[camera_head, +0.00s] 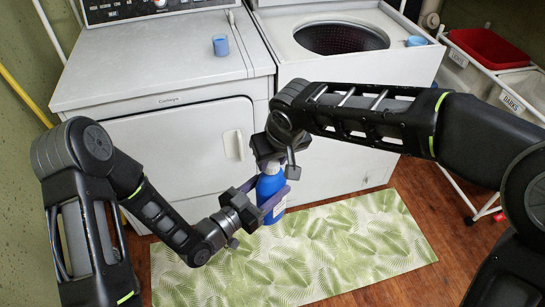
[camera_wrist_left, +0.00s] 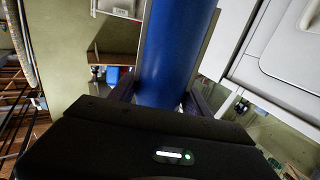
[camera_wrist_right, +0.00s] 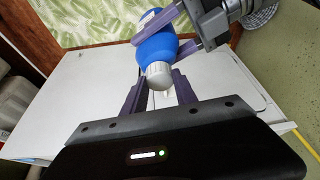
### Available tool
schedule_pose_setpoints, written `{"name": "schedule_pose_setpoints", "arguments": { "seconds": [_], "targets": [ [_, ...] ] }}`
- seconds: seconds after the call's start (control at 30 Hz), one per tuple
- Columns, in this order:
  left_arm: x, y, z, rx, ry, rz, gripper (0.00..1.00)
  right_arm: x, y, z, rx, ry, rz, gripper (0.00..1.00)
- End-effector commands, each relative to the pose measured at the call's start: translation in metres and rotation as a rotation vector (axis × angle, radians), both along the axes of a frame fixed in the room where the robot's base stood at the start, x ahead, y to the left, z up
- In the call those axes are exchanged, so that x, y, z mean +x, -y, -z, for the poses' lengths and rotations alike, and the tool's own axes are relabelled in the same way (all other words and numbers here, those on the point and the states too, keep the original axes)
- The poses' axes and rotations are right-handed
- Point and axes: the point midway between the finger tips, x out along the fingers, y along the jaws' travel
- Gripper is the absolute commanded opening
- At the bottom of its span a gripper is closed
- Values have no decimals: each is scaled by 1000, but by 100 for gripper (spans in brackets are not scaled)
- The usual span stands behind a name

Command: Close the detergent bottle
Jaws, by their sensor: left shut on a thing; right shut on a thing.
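The blue detergent bottle (camera_head: 270,187) is held upright in front of the white machines, above the patterned mat. My left gripper (camera_head: 264,203) is shut around its body from the left; the blue body fills the middle of the left wrist view (camera_wrist_left: 175,50). My right gripper (camera_head: 274,163) comes down from above at the bottle's top. In the right wrist view the pale grey-white cap (camera_wrist_right: 159,74) sits at the bottle's neck, between my right gripper's purple fingers (camera_wrist_right: 160,92), which are shut on it. Whether the cap is fully screwed down cannot be told.
A white dryer (camera_head: 150,65) and an open top-loading washer (camera_head: 400,70) stand behind. A blue cup (camera_head: 220,45) stands on the dryer and another (camera_head: 416,41) on the washer. A laundry cart (camera_head: 478,75) is at right. A leaf-patterned mat (camera_head: 350,250) covers the floor.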

Motion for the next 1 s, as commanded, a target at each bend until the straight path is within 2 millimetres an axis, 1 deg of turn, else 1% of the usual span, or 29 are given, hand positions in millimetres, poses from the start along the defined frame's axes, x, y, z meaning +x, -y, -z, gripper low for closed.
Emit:
{"name": "schedule_pose_setpoints", "arguments": {
  "seconds": [0.27, 0.37, 0.47, 0.57, 0.67, 0.77, 0.8, 0.9, 1.0],
  "targets": [
    [0, 0, -1, -1, 3, 0, 0, -1, -1, 2, -1, -1, 17, 0],
    [0, 0, -1, -1, 3, 0, 0, -2, -2, 3, -3, -5, 90, 0],
    [0, 0, -1, -1, 3, 0, 0, -2, -5, 3, -6, -5, 232, 0],
    [0, 0, -1, 0, 4, 0, 0, -2, -8, 3, -7, -4, 440, 0],
    [0, 0, -1, 0, 4, 0, 0, -1, -9, 4, -8, -1, 695, 0],
    [0, 0, -1, 0, 4, 0, 0, 1, -12, 4, -8, 1, 1002, 0],
    [0, 0, -1, 0, 4, 1, 0, 2, -13, 4, -9, 2, 1138, 0],
    [0, 0, -1, 0, 4, 1, 0, 4, -13, 5, -9, 3, 1462, 0],
    [0, 0, -1, -1, 4, 1, 0, 5, -12, 4, -7, 2, 1637, 0]
  ]
}}
